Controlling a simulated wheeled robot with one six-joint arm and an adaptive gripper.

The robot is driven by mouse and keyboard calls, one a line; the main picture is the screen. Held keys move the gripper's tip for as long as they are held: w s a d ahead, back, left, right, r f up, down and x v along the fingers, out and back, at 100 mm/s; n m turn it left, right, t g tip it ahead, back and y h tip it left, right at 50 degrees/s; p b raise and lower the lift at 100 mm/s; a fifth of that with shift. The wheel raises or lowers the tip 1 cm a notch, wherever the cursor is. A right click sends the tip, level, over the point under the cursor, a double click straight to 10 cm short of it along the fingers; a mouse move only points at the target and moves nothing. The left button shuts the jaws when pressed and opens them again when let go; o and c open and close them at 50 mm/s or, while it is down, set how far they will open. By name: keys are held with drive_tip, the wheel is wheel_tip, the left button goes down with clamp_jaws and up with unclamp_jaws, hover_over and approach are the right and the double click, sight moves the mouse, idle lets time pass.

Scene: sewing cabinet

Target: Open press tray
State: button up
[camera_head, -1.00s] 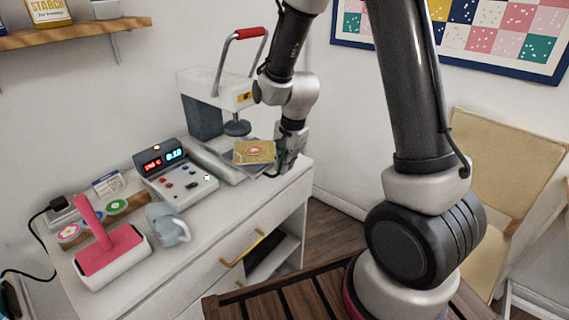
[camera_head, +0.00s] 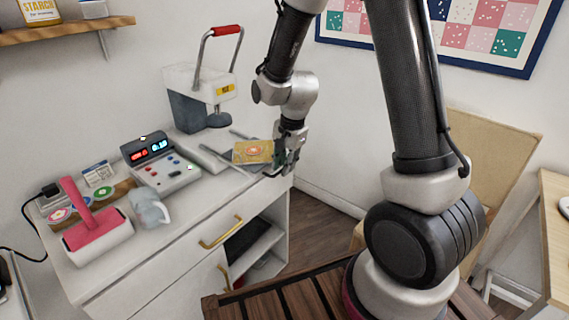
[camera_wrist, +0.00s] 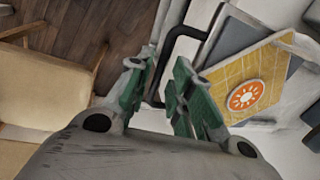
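The heat press (camera_head: 198,88), white and grey with a red-gripped lever, stands at the back of the white cabinet. Its grey tray (camera_head: 213,160) sticks out to the front right, with a mustard patch (camera_head: 253,151) on it. My gripper (camera_head: 283,168) is at the tray's outer end, past the cabinet's right edge.
A tan chair (camera_head: 493,180) is at right. Floor (camera_head: 325,205) is free between cabinet and chair.

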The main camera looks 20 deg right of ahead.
idle(0.3)
wheel_tip(320, 180, up, 12)
drive_tip(key=s+d, duration=0.1)
drive_tip(key=shift+s, duration=0.4)
drive_tip(key=shift+f, duration=0.1)
